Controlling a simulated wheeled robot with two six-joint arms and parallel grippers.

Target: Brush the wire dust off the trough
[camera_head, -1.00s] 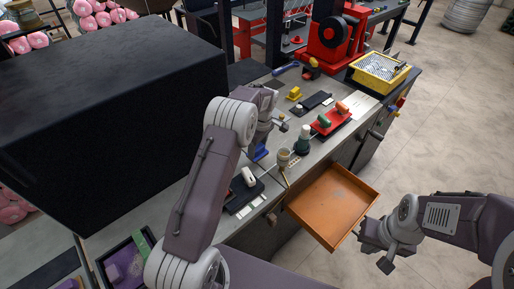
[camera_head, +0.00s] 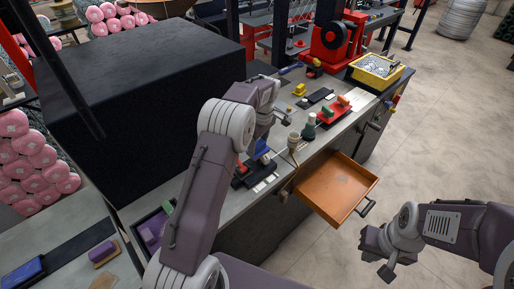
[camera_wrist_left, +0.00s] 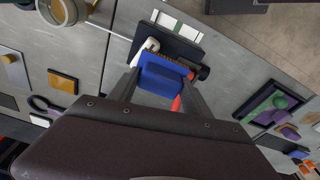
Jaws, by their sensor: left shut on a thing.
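My left gripper (camera_wrist_left: 162,90) is shut on a blue brush (camera_wrist_left: 163,74) with a tan bristle edge. The blue also shows below the gripper in the head view (camera_head: 260,149). The brush is at a dark fixture (camera_wrist_left: 182,45) on the bench, which may be the trough. Its bristle edge overlaps the fixture; I cannot tell whether they touch. A white rounded piece (camera_wrist_left: 148,46) and a red part (camera_wrist_left: 176,103) are beside the brush. The wire dust is too small to make out. My right gripper (camera_head: 378,257) is open and empty, right of the bench.
An open orange drawer (camera_head: 337,187) juts from the bench front. A small cup-like post (camera_head: 294,142) and a red tray (camera_head: 335,112) stand further along. A large black box (camera_head: 140,110) is behind my left arm. A purple tray (camera_wrist_left: 275,112) lies to the side.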

